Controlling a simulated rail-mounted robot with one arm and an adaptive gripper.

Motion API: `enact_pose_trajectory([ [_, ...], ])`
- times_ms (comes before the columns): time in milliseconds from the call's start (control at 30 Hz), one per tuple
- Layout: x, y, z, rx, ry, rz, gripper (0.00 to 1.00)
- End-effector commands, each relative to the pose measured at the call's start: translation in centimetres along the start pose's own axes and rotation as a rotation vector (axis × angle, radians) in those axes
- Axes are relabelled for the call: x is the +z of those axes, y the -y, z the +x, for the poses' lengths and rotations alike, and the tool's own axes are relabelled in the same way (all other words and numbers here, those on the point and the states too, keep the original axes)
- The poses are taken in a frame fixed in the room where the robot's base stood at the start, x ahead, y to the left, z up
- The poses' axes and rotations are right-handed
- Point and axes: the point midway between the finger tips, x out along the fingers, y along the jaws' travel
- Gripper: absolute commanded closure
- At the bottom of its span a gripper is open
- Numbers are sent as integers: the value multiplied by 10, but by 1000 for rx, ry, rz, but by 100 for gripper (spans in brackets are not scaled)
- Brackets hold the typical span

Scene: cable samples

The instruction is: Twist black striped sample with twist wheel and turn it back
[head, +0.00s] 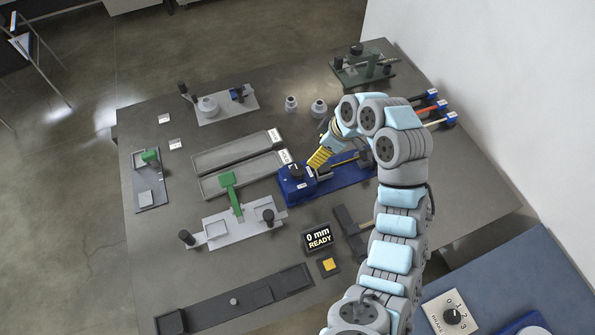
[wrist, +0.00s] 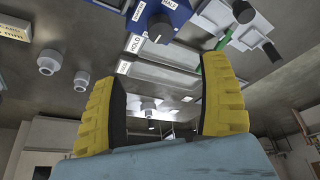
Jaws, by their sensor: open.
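My gripper (head: 320,157) has yellow fingers and is open, just behind and right of a blue fixture's block in the head view. In the wrist view the fingers (wrist: 160,112) are wide apart with nothing between them. The blue fixture (head: 297,186) carries a black knob (head: 296,171); its knob also shows in the wrist view (wrist: 160,28). A thin dark and yellowish strip (head: 345,160) lies along the fixture's bed, partly hidden by my arm; I cannot tell if it is the striped sample. Several cable samples with blue ends (head: 441,105) lie at the right, partly behind my arm.
Two grey trays (head: 212,157) lie left of the fixture. A green-handled device (head: 232,200) stands in front of them. A display (head: 318,238) reads "0 mm READY" beside a yellow button (head: 329,265). Two grey weights (head: 319,108) stand behind my gripper.

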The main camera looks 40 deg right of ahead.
Motion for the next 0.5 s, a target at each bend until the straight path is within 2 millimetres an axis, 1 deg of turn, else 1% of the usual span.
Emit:
enact_pose_trajectory([
  [133, 2, 1, 7, -6, 3, -2, 24],
  [233, 2, 1, 17, -5, 3, -1, 24],
  [367, 1, 1, 34, -4, 1, -1, 24],
  [500, 1, 1, 55, -4, 0, 0, 24],
])
